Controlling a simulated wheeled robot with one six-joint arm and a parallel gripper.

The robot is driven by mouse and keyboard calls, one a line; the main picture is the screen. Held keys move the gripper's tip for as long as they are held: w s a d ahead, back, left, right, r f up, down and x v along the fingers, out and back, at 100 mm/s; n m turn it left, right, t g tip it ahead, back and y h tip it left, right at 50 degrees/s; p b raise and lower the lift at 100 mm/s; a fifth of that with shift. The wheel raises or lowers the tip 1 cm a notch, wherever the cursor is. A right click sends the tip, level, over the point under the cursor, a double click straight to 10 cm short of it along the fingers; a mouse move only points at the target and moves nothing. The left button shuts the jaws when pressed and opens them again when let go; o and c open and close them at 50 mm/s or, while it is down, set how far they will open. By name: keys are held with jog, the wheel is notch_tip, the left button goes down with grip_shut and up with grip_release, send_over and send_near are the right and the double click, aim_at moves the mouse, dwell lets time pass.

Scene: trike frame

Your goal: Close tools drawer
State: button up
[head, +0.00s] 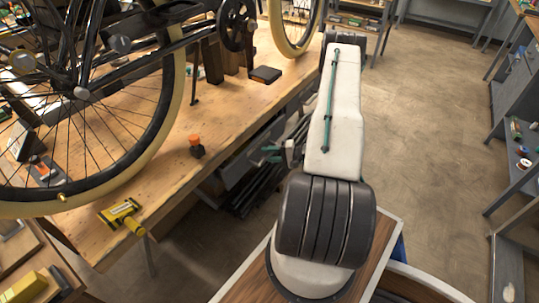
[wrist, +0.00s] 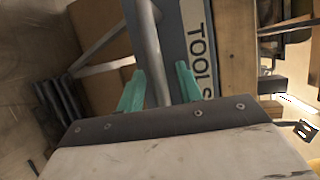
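A round grey metal bar (wrist: 147,40) runs along the front and passes between the two green fingers of my gripper (wrist: 160,75). The fingers stand apart, with space around the bar; contact cannot be told. In the head view my gripper (head: 270,154) is beside the workbench's right edge, pointing left. A grey box-like surface (head: 238,172) under the bench may be the drawer; how far it is open is unclear.
The wooden workbench (head: 222,128) carries a trike wheel and frame, a yellow tool (head: 121,213) and an orange-capped item (head: 195,143). Dark bars (head: 250,192) lie below the bench. Clear floor (head: 430,120) is on the right, with grey shelving (head: 515,170) beyond.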

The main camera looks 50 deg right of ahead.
jog(key=shift+c, duration=0.4)
grip_shut()
jog(key=shift+w+a, duration=0.1)
jog(key=shift+w, duration=1.9)
jog(key=shift+o, duration=0.4)
grip_release()
jog(key=shift+a, duration=0.1)
jog(key=v, duration=0.7)
jog(key=shift+s+d, duration=0.25)
jog(key=shift+s, duration=0.05)
